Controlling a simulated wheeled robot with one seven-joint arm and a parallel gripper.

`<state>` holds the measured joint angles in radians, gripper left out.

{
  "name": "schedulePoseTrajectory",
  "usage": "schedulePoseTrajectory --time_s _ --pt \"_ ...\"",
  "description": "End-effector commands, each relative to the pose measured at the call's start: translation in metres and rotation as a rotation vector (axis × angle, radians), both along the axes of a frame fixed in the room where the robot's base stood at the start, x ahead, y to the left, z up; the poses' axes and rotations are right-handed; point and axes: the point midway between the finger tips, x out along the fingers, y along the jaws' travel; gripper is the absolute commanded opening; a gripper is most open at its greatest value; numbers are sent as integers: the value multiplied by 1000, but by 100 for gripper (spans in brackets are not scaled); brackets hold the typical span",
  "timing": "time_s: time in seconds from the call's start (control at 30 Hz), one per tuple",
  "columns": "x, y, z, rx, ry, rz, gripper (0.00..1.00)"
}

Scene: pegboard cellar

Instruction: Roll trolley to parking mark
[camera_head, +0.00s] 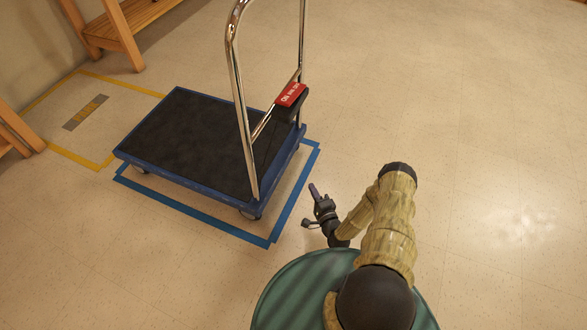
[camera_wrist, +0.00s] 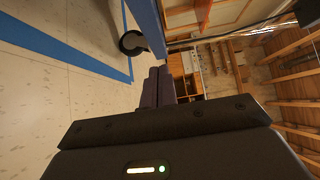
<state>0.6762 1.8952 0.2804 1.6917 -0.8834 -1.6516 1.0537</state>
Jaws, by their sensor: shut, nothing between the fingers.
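The trolley (camera_head: 190,140) has a dark deck with a blue rim, a chrome push handle (camera_head: 238,95) and a red sign (camera_head: 291,94) on the handle. Its deck lies between a blue taped outline (camera_head: 277,226) and a yellow taped outline (camera_head: 72,154) on the floor, overlapping the blue one and hiding the yellow one's near side. A grey plate with yellow lettering (camera_head: 86,112) lies inside the yellow outline. My gripper (camera_head: 314,192) is shut and empty, low to the right of the trolley and apart from it. The wrist view shows its fingers (camera_wrist: 158,87) together near a trolley wheel (camera_wrist: 132,43).
Wooden furniture legs (camera_head: 122,38) stand at the upper left, and another wooden piece (camera_head: 18,130) stands at the left edge beside the yellow outline. The floor on the right is clear. The wrist view shows wooden shelving (camera_wrist: 186,75) in the background.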

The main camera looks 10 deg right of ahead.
Motion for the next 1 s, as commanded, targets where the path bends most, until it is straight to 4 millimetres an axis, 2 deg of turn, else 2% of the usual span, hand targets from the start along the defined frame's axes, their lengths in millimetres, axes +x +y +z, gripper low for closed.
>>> schedulePoseTrajectory --time_s 0.27,0.8,1.0 --pt "13 2 -2 -3 0 1 0" --pt "103 18 -4 -3 -1 2 0" --pt "118 42 -3 -2 1 3 0"
